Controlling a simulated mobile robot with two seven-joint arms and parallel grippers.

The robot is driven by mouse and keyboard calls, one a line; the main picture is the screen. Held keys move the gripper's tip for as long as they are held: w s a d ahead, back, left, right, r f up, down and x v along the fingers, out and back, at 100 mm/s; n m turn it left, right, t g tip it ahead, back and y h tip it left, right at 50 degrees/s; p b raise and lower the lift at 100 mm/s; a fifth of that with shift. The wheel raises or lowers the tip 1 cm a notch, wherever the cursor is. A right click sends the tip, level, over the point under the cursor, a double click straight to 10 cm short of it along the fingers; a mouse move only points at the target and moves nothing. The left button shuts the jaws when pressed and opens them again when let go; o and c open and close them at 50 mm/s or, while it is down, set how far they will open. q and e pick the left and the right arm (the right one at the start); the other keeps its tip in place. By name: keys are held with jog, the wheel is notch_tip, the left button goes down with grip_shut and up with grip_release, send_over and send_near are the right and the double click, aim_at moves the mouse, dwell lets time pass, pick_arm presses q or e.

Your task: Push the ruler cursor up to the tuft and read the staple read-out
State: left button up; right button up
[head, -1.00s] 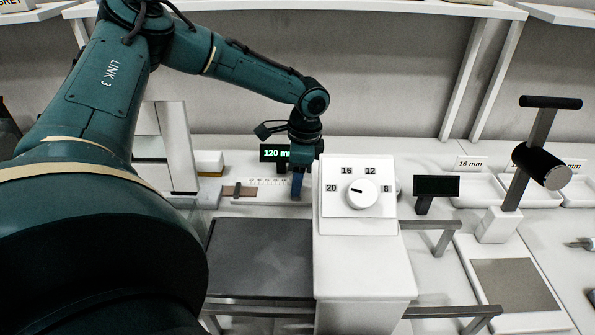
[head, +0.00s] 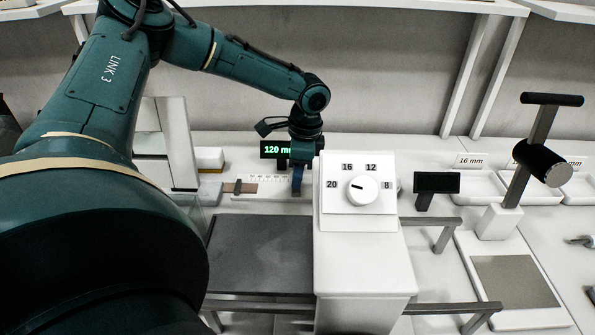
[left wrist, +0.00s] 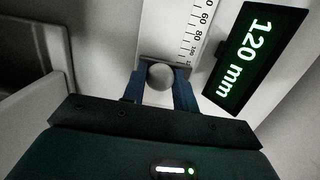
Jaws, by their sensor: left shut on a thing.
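The white ruler (head: 262,194) lies on the bench at the back, left of the white housing. A flat brown strip that looks like the tuft (head: 247,188) lies at its left end, with a small dark upright piece by it. My left gripper (head: 297,188) is at the ruler's right end, its blue fingers pointing down. In the left wrist view (left wrist: 160,94) they are shut on the round grey knob of the cursor (left wrist: 160,76), near the scale's 100 end. The read-out (head: 275,149) shows green "120 mm", clearly so in the wrist view (left wrist: 256,55). My right gripper is out of view.
A white housing (head: 366,256) with a dial (head: 362,190) marked 20, 16, 12, 8 stands just right of my gripper. A blank dark display (head: 436,182), labelled trays (head: 480,187) and a black-handled lever (head: 540,124) are further right. A grey belt (head: 260,254) lies in front.

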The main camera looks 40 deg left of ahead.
pick_arm(q)
jog(key=shift+a, duration=0.1)
jog(key=shift+s+a+p, duration=0.35)
jog(key=shift+s+a, duration=0.6)
jog(key=shift+a, duration=0.1)
dwell(0.4)
jog(key=shift+s+a, duration=0.3)
jog(key=shift+a, duration=0.1)
dwell(0.3)
jog(key=o, duration=1.1)
jog(key=shift+c, duration=0.2)
